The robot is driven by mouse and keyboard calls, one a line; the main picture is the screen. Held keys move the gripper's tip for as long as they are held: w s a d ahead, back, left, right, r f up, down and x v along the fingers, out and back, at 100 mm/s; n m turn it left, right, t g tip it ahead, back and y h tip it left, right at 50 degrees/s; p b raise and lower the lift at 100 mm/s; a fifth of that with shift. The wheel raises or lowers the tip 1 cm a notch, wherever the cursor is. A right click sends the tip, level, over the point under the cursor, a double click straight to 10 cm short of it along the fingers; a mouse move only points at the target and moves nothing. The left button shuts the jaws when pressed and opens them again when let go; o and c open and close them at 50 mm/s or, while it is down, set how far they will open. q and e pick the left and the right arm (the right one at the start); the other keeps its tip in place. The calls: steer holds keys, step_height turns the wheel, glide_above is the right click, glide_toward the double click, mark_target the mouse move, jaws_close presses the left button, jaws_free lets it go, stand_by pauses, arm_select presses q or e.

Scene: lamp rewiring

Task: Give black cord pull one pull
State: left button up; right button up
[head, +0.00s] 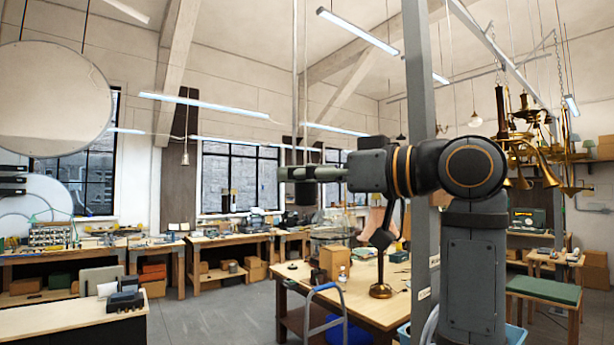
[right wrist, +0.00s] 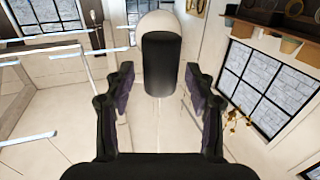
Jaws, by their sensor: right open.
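The black cord pull (right wrist: 162,65) is a black cylinder with a pale rounded end in the right wrist view. It shows between the two fingers of my right gripper (right wrist: 160,95), with a gap on each side. In the head view my right gripper (head: 290,173) reaches leftward at the pull's height. The dark lower part of the pull (head: 306,193) shows just below the fingers, and thin cords run up from there. The fingers are open and hide part of the pull. My left gripper is out of view.
A wooden workbench (head: 378,308) with a lamp and boxes stands below. A grey post (head: 418,90) rises close to my right arm. Brass chandeliers (head: 530,130) hang at the right. Another hanging pull (head: 185,157) is at the left. The air left of my gripper looks clear.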

steer(key=shift+s+d, duration=0.15)
steer(key=shift+d, duration=0.05)
steer(key=v, duration=1.1)
steer(key=shift+s+d, duration=0.15)
steer(key=shift+d, duration=0.1)
steer(key=shift+a, duration=0.1)
